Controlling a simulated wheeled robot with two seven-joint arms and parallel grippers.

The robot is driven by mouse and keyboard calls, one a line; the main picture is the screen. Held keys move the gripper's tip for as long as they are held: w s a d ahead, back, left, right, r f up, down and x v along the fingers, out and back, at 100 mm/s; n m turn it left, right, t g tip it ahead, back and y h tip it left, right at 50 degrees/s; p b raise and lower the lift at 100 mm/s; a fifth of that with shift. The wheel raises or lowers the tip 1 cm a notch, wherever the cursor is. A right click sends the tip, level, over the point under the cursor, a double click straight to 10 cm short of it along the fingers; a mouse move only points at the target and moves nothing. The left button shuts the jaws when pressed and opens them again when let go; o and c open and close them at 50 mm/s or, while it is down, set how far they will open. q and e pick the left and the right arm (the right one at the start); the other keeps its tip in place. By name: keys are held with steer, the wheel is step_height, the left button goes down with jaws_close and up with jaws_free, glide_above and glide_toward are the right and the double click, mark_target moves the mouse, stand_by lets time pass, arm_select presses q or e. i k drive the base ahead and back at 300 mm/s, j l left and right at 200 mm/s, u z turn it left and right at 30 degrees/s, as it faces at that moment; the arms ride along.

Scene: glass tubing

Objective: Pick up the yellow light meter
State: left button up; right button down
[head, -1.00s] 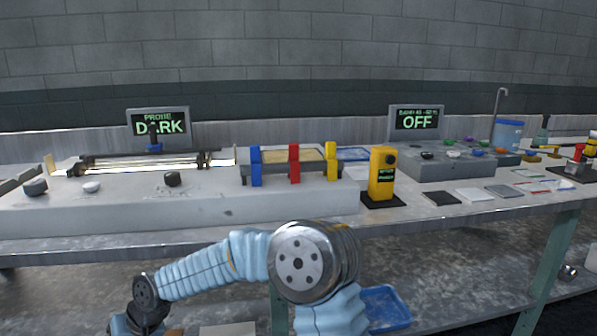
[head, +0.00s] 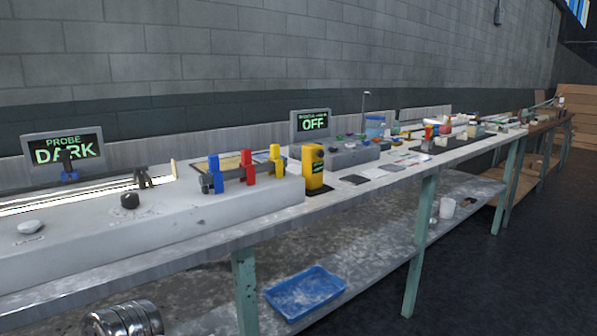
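The yellow light meter (head: 313,170) stands upright on a small dark mat (head: 318,190) near the front edge of the bench, in the middle of the head view. Neither of my grippers shows in the head view. Only a metal joint of my own arm shows at the bottom left.
The clamp rack (head: 232,173) and a grey block with knobs (head: 150,215) are left of the meter. A grey box under the OFF screen (head: 313,124) stands behind it. Dark and light flat plates lie to its right. A blue tray (head: 305,292) lies on the lower shelf.

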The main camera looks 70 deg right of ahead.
mark_target(312, 165)
steer(key=z, duration=0.4)
steer(key=j+z, duration=0.1)
steer(key=z, duration=0.75)
steer(key=j+z, duration=0.1)
steer(key=z, duration=0.7)
